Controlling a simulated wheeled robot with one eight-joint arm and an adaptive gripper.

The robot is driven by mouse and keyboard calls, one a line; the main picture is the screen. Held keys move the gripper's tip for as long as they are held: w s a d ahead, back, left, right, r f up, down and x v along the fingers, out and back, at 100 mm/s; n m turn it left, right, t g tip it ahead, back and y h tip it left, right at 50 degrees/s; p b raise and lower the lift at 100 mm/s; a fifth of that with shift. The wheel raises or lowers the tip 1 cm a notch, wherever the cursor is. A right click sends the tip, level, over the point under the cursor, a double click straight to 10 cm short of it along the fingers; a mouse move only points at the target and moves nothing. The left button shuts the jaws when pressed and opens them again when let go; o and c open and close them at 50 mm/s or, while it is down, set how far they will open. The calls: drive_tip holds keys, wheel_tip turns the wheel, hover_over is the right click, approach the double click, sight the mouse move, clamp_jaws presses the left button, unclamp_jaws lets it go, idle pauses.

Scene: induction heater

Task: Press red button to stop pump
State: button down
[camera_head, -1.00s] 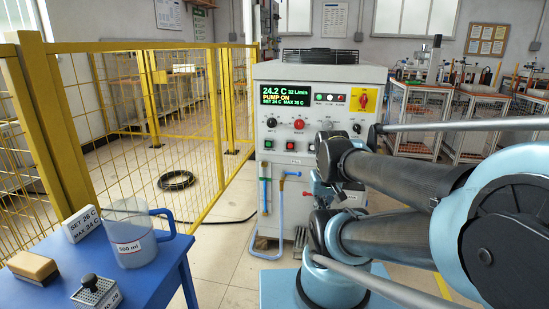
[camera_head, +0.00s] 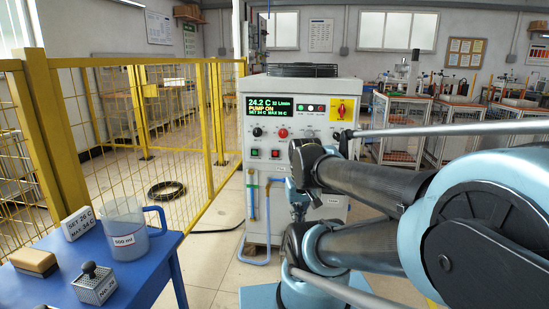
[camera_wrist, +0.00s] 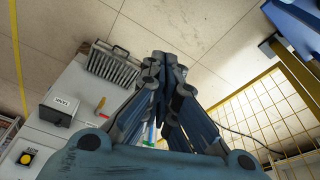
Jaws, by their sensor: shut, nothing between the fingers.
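The grey-white pump cabinet (camera_head: 257,195) stands ahead in the head view. Its display (camera_head: 279,106) reads 24.2 C, 32 L/min, PUMP ON. A red square button (camera_head: 276,153) sits on the lower front panel, just right of a green button (camera_head: 254,152). A round red knob (camera_head: 283,132) is above them. My arm covers the panel's lower right part. In the wrist view my gripper (camera_wrist: 165,62) is shut and empty, its fingers converging over the floor. Its fingertips cannot be made out clearly in the head view. The red button cannot be identified in the wrist view.
A yellow mesh fence (camera_head: 50,130) runs along the left. A blue table (camera_head: 150,285) at front left holds a measuring jug (camera_head: 125,230), a brush-like block (camera_head: 34,261) and small labelled items. A blue hose (camera_head: 272,215) hangs before the cabinet.

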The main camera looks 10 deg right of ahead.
sight(275, 153)
drive_tip(key=w+r+n+t, duration=0.1)
drive_tip(key=w+r+t, duration=0.1)
drive_tip(key=w, duration=1.1)
drive_tip(key=w+r+n+t, duration=0.1)
drive_tip(key=w+r, duration=0.2)
drive_tip(key=w, duration=1)
drive_tip(key=w+f+t, duration=0.2)
drive_tip(key=w+f, duration=0.1)
drive_tip(key=w, duration=0.8)
drive_tip(key=w+f+n+t, duration=0.1)
drive_tip(key=w+f, duration=0.2)
drive_tip(key=w, duration=0.8)
drive_tip(key=shift+w+a+f+t, duration=0.25)
drive_tip(key=shift+w+a+t, duration=0.05)
drive_tip(key=shift+a+t, duration=0.1)
drive_tip(key=shift+w+d, duration=0.45)
drive_tip(key=shift+w, duration=0.95)
drive_tip(key=shift+w+d, duration=0.45)
drive_tip(key=shift+w, duration=0.95)
drive_tip(key=shift+w+d, duration=0.45)
drive_tip(key=shift+w, duration=0.95)
drive_tip(key=shift+w+d, duration=0.1)
drive_tip(key=shift+w, duration=0.05)
drive_tip(key=shift+w+r, duration=0.1)
drive_tip(key=shift+w, duration=0.1)
